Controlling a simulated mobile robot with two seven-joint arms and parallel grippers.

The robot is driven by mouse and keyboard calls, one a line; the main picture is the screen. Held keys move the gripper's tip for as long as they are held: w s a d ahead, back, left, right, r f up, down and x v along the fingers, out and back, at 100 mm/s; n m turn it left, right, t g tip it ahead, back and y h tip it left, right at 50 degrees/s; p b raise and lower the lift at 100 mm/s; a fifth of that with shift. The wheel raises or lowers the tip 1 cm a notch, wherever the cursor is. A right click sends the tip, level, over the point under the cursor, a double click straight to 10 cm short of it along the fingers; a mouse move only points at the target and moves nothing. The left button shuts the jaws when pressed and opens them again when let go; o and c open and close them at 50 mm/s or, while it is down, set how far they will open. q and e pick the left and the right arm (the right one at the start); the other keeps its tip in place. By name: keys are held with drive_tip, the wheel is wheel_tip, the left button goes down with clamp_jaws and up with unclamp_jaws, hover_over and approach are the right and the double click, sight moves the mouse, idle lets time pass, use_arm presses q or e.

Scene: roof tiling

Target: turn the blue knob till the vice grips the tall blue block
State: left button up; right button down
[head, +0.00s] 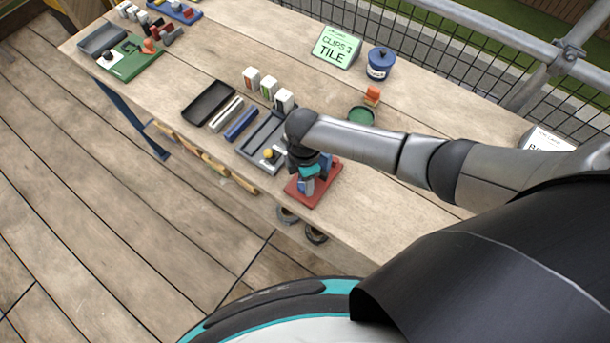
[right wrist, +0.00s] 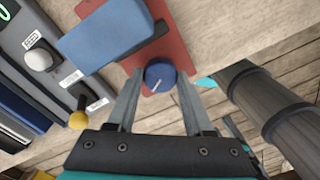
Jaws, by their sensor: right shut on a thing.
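The red vice base (head: 331,181) stands near the table's front edge, below my right arm in the head view; it also shows in the right wrist view (right wrist: 172,22). The blue knob (right wrist: 160,75), with a pale line on its face, sits between the fingertips of my right gripper (right wrist: 159,82). The fingers are shut on its sides. A large light-blue block (right wrist: 105,33) lies across the vice beyond the knob in this view; I cannot tell how tightly the jaws hold it. In the head view my right gripper (head: 309,175) hides much of the vice. My left gripper is not in view.
A grey tray (head: 250,157) with a yellow-knobbed part stands left of the vice. White bottles (head: 268,87), a black tray (head: 208,104) and a green round dish (head: 361,115) are farther back. A "CLIPS 3 TILE" sign (head: 337,47) and blue tub (head: 380,62) stand behind.

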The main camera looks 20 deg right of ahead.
drive_tip(key=shift+d, duration=0.1)
idle(0.4)
drive_tip(key=shift+c, duration=1.5)
unclamp_jaws()
wheel_tip(320, 180, up, 15)
drive_tip(key=p, duration=0.2)
drive_tip(key=shift+w+r, duration=0.15)
drive_tip(key=shift+w, duration=0.15)
